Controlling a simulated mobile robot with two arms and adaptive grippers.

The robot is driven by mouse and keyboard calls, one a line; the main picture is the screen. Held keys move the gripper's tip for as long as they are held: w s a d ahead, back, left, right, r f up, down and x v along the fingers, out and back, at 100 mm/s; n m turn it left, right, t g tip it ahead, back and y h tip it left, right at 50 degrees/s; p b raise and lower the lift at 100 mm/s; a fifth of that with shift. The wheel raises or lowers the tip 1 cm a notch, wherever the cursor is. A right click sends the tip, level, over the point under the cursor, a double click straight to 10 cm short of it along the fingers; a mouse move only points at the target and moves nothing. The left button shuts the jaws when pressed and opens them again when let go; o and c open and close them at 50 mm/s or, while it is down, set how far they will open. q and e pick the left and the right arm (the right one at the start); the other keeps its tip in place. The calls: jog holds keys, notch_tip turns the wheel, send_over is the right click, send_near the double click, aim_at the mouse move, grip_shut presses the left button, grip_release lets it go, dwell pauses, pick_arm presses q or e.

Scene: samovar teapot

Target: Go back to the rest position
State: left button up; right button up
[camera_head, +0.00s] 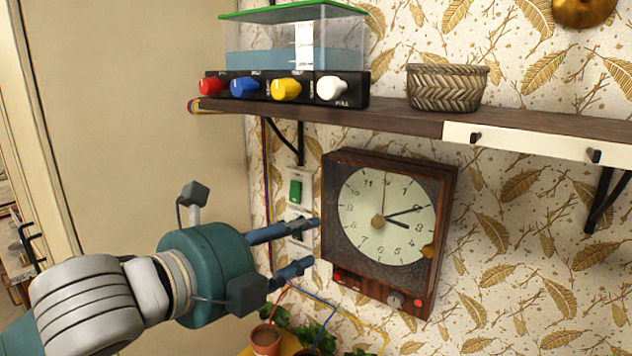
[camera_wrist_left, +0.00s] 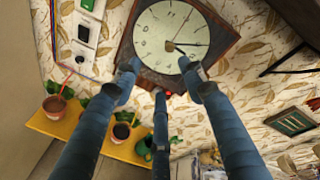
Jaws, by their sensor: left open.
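My left gripper (camera_head: 303,245) comes in from the lower left in the head view, its blue fingers spread apart near the left edge of a wooden wall clock (camera_head: 333,215). In the left wrist view the fingers of my left gripper (camera_wrist_left: 162,80) are open and empty, and the clock (camera_wrist_left: 213,22) shows beyond their tips. I cannot tell whether a finger touches the clock or the wall. My right gripper is in neither view. No samovar or teapot can be made out for sure.
A wooden shelf (camera_head: 400,116) above holds a box with coloured knobs (camera_head: 287,88), a clear tank (camera_head: 333,45) and a woven basket (camera_head: 446,88). A green switch (camera_head: 296,190) is on the wall left of the clock. Potted plants (camera_head: 266,340) stand below on a yellow shelf (camera_wrist_left: 90,133).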

pick_arm(q)
jog(key=s+a+f+n+g+y, duration=0.1)
jog(key=s+a+f+n+y, duration=0.15)
jog(key=f+n, duration=0.8)
jog(key=s+a+f+n+g+y, duration=0.15)
jog(key=a+f+n, duration=0.35)
jog(key=f, duration=1.1)
jog(key=s+a+f+n+g+y, duration=0.25)
jog(key=s+a+f+n, duration=0.35)
jog(key=s+f, duration=0.4)
jog(key=s+a+f+n+g+y, duration=0.2)
jog(key=s+a+f+n+g, duration=0.15)
jog(key=s+f+n, duration=0.6)
jog(key=s+f+m+g+b, duration=0.1)
jog(key=s+f+b, duration=0.15)
jog(key=f, duration=1.45)
jog(key=s+f+m+g+b, duration=0.1)
jog(key=f+b, duration=0.3)
jog(key=f, duration=1.4)
jog(key=s+a+f+g+b, duration=0.1)
jog(key=s+a+f+b, duration=0.2)
jog(key=s+f, duration=1.4)
notch_tip(320, 180, down, 2)
jog(key=shift+f+b, duration=0.25)
jog(key=shift+b, duration=0.25)
